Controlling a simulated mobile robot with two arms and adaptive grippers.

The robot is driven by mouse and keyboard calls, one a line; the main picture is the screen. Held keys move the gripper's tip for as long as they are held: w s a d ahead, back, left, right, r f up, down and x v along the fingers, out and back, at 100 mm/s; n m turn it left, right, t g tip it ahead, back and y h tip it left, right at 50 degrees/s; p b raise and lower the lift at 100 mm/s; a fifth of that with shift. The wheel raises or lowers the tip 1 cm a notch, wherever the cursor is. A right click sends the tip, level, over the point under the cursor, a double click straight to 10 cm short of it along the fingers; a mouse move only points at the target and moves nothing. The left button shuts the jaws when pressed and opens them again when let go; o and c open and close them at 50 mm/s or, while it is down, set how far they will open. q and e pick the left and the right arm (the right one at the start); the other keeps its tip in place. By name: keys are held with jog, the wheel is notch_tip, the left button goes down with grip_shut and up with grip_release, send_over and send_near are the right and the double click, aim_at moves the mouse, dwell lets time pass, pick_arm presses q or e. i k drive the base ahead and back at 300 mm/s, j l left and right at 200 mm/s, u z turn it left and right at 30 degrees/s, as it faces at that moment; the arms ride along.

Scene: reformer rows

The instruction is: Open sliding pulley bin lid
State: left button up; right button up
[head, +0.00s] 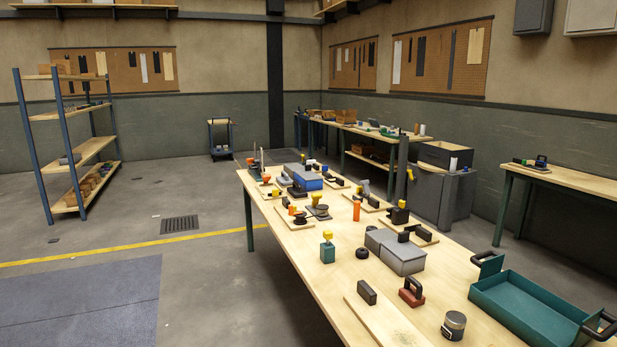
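A grey box (402,258) stands on the long wooden workbench (300,240), right of the bench's middle. Its top shows a darker raised section at the left and a flat light grey section at the right; it looks closed, and no inside shows. A second low box (308,181), blue and grey, sits farther back on the same bench and also looks closed. I cannot tell for sure which of them is the pulley bin. No pulleys can be made out inside either box. Neither of my grippers is in view.
A teal tray (478,293) with dark handles sits at the bench's front right. A red-brown handled block (412,293), a metal can (453,325) and a teal block (327,252) stand near the grey box.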

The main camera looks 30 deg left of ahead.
aim_at(307, 175)
jog(key=i+j+u, duration=0.15)
jog(key=j, duration=0.25)
jog(key=i+j+u, duration=0.2)
jog(key=j, duration=0.15)
jog(key=i+j+u, duration=0.65)
jog(key=u, duration=0.15)
jog(key=i+j+u, duration=0.4)
jog(key=i+u, duration=0.4)
jog(key=i+z, duration=0.1)
jog(key=i, duration=0.4)
jog(key=i+j, duration=0.15)
jog(key=i, duration=0.35)
jog(key=i+j+z, duration=0.15)
jog(key=i, duration=0.35)
jog(key=i+j+z, duration=0.1)
jog(key=i, duration=0.4)
